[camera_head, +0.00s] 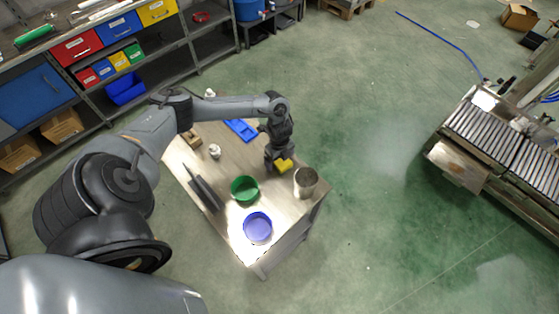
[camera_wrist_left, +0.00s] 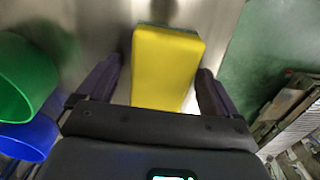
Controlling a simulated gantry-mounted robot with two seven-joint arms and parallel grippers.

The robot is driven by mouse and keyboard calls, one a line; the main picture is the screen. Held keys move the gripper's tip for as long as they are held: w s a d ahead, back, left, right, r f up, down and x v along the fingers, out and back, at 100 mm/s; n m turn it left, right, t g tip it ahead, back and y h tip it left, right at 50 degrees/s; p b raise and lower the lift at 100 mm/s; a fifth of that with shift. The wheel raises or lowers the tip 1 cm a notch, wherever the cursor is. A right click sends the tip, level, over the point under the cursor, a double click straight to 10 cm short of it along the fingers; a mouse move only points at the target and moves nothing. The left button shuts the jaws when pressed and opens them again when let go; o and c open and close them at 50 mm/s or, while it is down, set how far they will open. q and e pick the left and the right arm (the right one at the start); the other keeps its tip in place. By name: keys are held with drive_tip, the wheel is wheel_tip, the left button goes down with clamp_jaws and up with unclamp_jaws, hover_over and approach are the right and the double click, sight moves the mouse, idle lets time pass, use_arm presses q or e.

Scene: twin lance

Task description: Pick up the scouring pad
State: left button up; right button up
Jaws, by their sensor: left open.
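The scouring pad, a yellow block (camera_head: 284,166), sits at the far right part of the small table (camera_head: 225,170). In the left wrist view the yellow pad (camera_wrist_left: 166,68) lies between the two dark fingers. My left gripper (camera_head: 279,165) is open and comes down over the pad, with a finger on either side of it (camera_wrist_left: 155,85). I cannot tell whether the fingers touch the pad. Part of the pad is hidden by the gripper in the head view. My right gripper is not in view.
A green bowl (camera_head: 244,189), a blue bowl (camera_head: 257,227) and a metal can (camera_head: 305,181) stand near the gripper. A blue tray (camera_head: 241,129), a dark angled piece (camera_head: 205,194) and a small white item (camera_head: 214,151) are also on the table.

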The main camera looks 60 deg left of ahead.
use_arm(q)
drive_tip(key=shift+c, duration=0.2)
drive_tip(key=c, duration=1)
wheel_tip(320, 180, up, 10)
drive_tip(key=o, duration=0.4)
drive_tip(key=c, duration=0.3)
